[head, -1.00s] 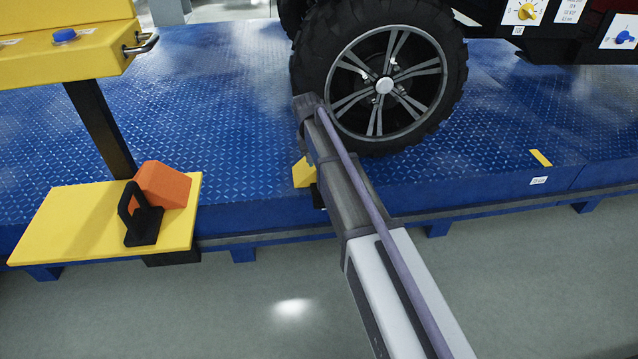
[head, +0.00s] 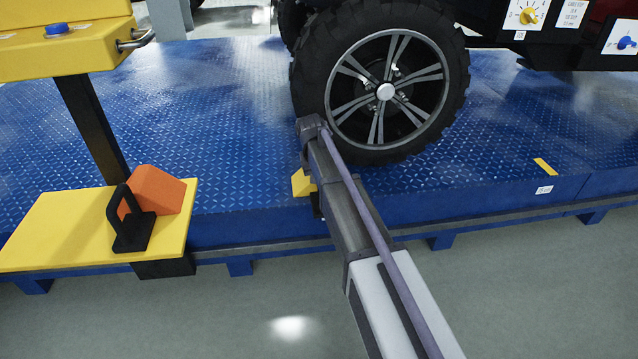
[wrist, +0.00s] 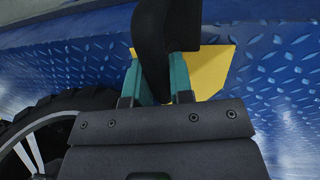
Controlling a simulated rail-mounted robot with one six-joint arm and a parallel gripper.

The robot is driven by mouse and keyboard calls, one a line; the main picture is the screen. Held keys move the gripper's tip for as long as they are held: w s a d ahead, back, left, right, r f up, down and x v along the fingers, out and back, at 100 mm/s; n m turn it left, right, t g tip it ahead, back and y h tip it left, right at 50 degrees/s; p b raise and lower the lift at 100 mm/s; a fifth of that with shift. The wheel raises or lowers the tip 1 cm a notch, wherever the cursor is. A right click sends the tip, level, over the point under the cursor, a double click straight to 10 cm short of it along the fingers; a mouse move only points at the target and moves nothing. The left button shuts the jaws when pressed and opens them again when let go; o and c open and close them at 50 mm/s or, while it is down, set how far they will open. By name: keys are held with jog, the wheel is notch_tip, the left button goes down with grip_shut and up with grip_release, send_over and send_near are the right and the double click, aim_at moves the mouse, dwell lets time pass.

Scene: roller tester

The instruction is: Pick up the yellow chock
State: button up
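The yellow chock (head: 302,184) sits on the blue deck near the deck's front edge, left of the wheel's foot. My arm hides part of it in the head view. In the wrist view its yellow body (wrist: 212,70) shows behind the fingers, with a black handle in front. My gripper (wrist: 156,82) has two teal fingers, one on either side of the handle's lower part. They are very close to it, but whether they press on it cannot be told. In the head view my arm hides the fingers.
The large black tyre (head: 385,92) stands on the blue deck (head: 235,150) just right of my arm. An orange chock (head: 160,188) with a black handle rests on a yellow shelf (head: 60,235) at left, below a yellow console (head: 60,45). Grey floor in front is clear.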

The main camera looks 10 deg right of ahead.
grip_shut()
jog(key=shift+r, duration=0.1)
dwell(0.4)
jog(key=shift+r+p, duration=0.3)
jog(key=shift+p, duration=0.15)
jog(key=s+a, duration=0.1)
jog(key=s, duration=1.7)
jog(key=shift+f, duration=0.15)
